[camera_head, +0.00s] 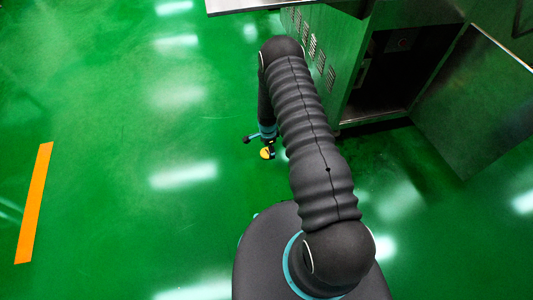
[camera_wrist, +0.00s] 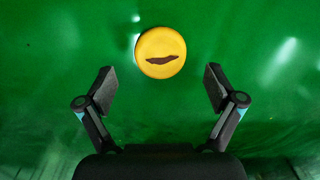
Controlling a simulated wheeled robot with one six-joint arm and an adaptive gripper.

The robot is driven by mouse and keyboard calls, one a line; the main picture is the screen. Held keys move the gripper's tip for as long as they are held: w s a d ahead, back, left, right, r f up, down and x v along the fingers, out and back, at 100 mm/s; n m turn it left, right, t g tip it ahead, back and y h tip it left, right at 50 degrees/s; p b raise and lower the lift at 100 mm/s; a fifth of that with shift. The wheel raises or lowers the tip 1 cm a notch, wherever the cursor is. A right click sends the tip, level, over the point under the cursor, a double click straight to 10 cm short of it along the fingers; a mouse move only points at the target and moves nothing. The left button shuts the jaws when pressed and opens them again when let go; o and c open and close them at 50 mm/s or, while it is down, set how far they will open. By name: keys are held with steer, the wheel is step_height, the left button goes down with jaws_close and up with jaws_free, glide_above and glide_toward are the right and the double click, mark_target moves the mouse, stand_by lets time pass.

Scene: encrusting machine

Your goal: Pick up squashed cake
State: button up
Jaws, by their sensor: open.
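The squashed cake (camera_wrist: 160,45) is a round yellow disc with a dark, jagged split in its top. It lies on the green floor. In the wrist view it is at the top middle, beyond the two fingertips and roughly centred between them. My gripper (camera_wrist: 160,88) is open and empty, with a finger on each side. In the head view the cake (camera_head: 266,154) is a small yellow spot just below my gripper (camera_head: 262,139), which points down at the floor. The arm hides part of the gripper there.
A metal machine cabinet (camera_head: 322,50) with vents stands at the upper right, its door (camera_head: 478,100) swung open. A metal ledge (camera_head: 265,4) juts out at the top. An orange floor stripe (camera_head: 34,200) is at the left. The green floor at the left is clear.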

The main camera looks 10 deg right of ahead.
steer(key=shift+f, duration=1.3)
steer(key=shift+c, duration=0.2)
steer(key=c, duration=1.3)
steer(key=shift+r, duration=0.5)
steer(key=r, duration=0.3)
steer(key=shift+w+d+r, duration=0.1)
steer(key=shift+d+r, duration=0.25)
steer(key=shift+d, duration=0.05)
steer(key=d+r, duration=0.6)
steer(key=d, duration=0.5)
steer(key=shift+w+r, duration=0.2)
steer(key=shift+w, duration=0.1)
steer(key=shift+a, duration=0.1)
